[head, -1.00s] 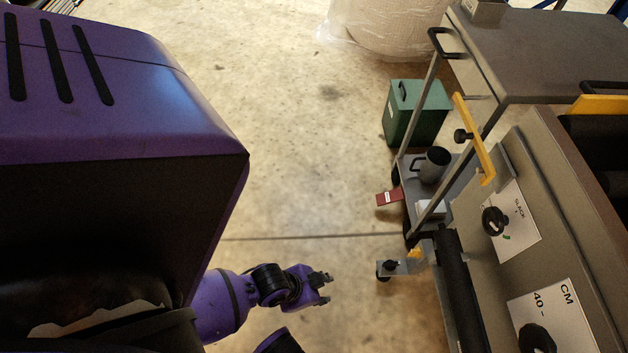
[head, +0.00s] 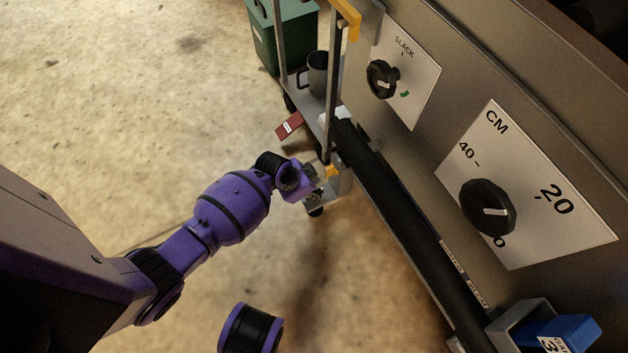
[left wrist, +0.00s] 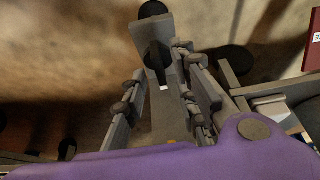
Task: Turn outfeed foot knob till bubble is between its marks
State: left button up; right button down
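My left gripper (head: 318,184) is beside the small grey foot bracket (head: 326,201) at the low end of the machine, and it covers most of the knob there. In the left wrist view my left gripper (left wrist: 160,72) is open. A black knob (left wrist: 156,56) with a white mark stands on the grey bracket (left wrist: 148,34), between the fingertips. The fingers look apart from the knob, but contact is hard to tell. A small yellow part (head: 332,171) sits by the bracket. No bubble or marks can be made out. My right gripper is out of view.
A long black roller (head: 395,205) and panel with a slack knob (head: 381,79) and CM knob (head: 487,206) lie right. Floor at left is clear.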

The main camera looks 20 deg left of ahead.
pick_arm(q)
jog(key=shift+w+d+f, duration=0.15)
jog(key=shift+f, duration=0.5)
jog(key=shift+w+d+f+b, duration=0.1)
jog(key=shift+w+f+b, duration=0.1)
jog(key=shift+f+b, duration=0.1)
jog(key=shift+r, duration=0.1)
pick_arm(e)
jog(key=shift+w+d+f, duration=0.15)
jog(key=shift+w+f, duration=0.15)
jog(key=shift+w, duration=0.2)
pick_arm(q)
jog(key=shift+c, duration=0.6)
grip_shut()
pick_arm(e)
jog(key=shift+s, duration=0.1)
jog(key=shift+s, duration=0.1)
